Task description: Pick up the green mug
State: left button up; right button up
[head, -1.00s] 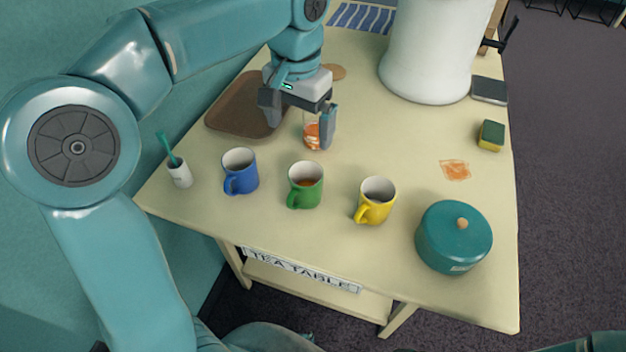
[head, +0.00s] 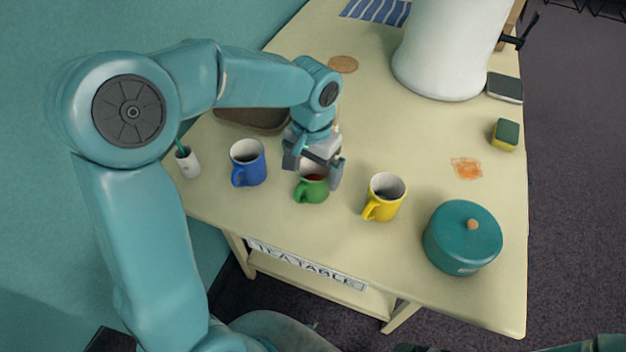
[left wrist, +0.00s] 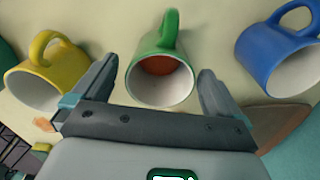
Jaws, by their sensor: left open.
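The green mug (head: 312,190) stands upright on the tea table between a blue mug and a yellow mug, with something reddish inside it. In the left wrist view the green mug (left wrist: 160,80) shows between my two open fingers, its handle pointing away. My left gripper (head: 313,168) is open right over the far side of the mug, partly covering its rim. The fingers also show in the left wrist view (left wrist: 160,95), one on each side of the mug with gaps. I cannot tell how low the fingertips reach. My right gripper is not in view.
The blue mug (head: 248,164) stands to the left and the yellow mug (head: 384,198) to the right, both close by. A teal pot (head: 462,240) is at the front right. A brown tray (head: 252,118) lies behind. A white cup (head: 188,162) stands at the left edge.

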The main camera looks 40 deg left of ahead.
pick_arm(q)
jog(key=shift+w+a+f, duration=0.1)
jog(key=shift+w+f, duration=0.1)
jog(key=shift+f, duration=0.75)
jog(key=shift+s+r, duration=0.1)
jog(key=shift+s, duration=0.2)
jog(key=shift+w, duration=0.15)
jog(key=c, duration=1.1)
jog(key=shift+c, duration=0.2)
